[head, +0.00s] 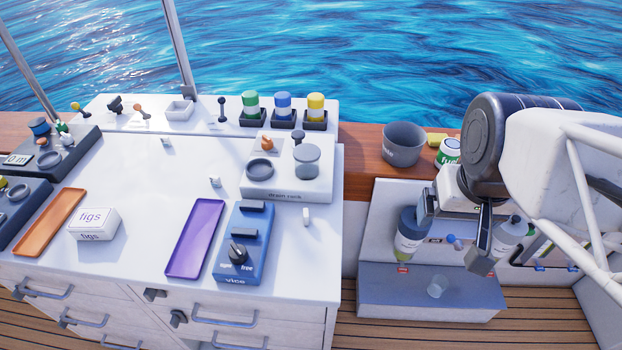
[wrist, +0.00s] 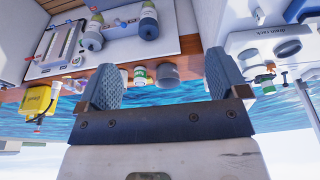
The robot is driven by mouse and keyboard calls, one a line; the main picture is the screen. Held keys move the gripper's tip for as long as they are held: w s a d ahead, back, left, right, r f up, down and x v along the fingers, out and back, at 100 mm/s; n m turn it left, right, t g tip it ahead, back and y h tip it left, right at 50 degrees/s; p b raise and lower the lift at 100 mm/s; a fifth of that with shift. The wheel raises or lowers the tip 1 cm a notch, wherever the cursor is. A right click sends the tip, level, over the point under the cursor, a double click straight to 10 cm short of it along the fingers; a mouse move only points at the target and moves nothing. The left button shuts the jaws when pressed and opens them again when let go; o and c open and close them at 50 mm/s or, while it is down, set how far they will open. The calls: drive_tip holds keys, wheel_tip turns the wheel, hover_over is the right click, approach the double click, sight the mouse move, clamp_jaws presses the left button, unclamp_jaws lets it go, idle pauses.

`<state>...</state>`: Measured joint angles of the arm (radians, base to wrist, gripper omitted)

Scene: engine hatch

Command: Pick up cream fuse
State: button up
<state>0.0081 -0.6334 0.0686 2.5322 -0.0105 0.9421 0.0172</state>
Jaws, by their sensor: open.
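I cannot make out a cream fuse for certain in either view. Small pale pieces stand on the white counter in the head view, one near the middle (head: 214,182) and one at the right edge (head: 306,216); they are too small to identify. My gripper (head: 448,246) is at the right of the head view, over the grey and white ledge beside the counter. Its fingers are apart with nothing visible held between them. In the wrist view the gripper (wrist: 160,82) shows two blue-grey fingers spread wide.
A blue-capped bottle (head: 408,238) and a clear cup (head: 437,286) are near my gripper. A grey mug (head: 403,145) and a green-white can (head: 449,151) stand on the wooden rail. The counter holds a purple tray (head: 194,239), a blue vice box (head: 244,246) and a figs box (head: 93,224).

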drive_tip(key=c, duration=0.5)
drive_tip(key=n+g, duration=0.3)
drive_tip(key=n, duration=1.7)
hover_over(306, 217)
drive_tip(key=w, duration=0.1)
drive_tip(key=f, duration=1.5)
drive_tip(key=shift+w+d, duration=0.2)
drive_tip(key=shift+d, duration=0.05)
drive_tip(key=shift+f, duration=0.1)
drive_tip(key=shift+f, duration=1.15)
